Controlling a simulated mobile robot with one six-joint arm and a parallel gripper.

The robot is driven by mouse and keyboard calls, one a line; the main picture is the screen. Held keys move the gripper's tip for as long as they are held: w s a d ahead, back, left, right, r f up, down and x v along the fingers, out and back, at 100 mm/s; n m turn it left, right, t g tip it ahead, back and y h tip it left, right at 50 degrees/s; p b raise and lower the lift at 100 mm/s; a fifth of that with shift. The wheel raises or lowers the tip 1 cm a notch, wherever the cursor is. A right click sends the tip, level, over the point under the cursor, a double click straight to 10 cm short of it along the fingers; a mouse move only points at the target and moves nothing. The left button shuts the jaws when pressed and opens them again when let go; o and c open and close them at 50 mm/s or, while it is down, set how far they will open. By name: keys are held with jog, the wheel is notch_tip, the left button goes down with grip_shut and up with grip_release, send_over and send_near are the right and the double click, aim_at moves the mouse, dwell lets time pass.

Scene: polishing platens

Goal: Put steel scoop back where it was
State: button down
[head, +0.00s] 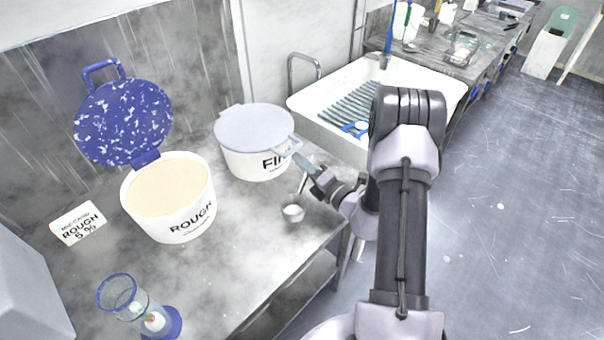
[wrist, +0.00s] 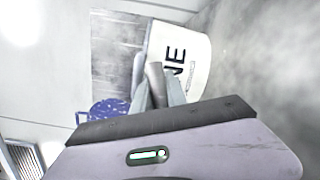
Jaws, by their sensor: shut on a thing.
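The steel scoop (head: 293,212) is a small round cup, pale inside, with a thin handle rising from it toward my gripper. My gripper (head: 306,168) is shut on the upper part of this handle, in front of the white FINE tub. The cup hangs below the fingers over the steel bench, near its right edge; I cannot tell whether it touches the bench.
The FINE tub (head: 258,163) has its grey lid (head: 254,128) on. The ROUGH tub (head: 168,222) is open, its blue speckled lid (head: 122,122) tilted up behind. A sign (head: 78,223) and glass vessel (head: 118,292) stand left; a sink (head: 310,104) lies behind. Bare bench (head: 235,240) lies between.

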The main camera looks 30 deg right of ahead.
notch_tip(320, 180, down, 4)
jog(key=shift+r+b, duration=0.1)
jog(key=shift+b, duration=0.95)
jog(key=shift+r, duration=0.2)
jog(key=shift+f, duration=0.15)
jog(key=c, duration=1.3)
grip_release()
jog(key=shift+c, duration=0.2)
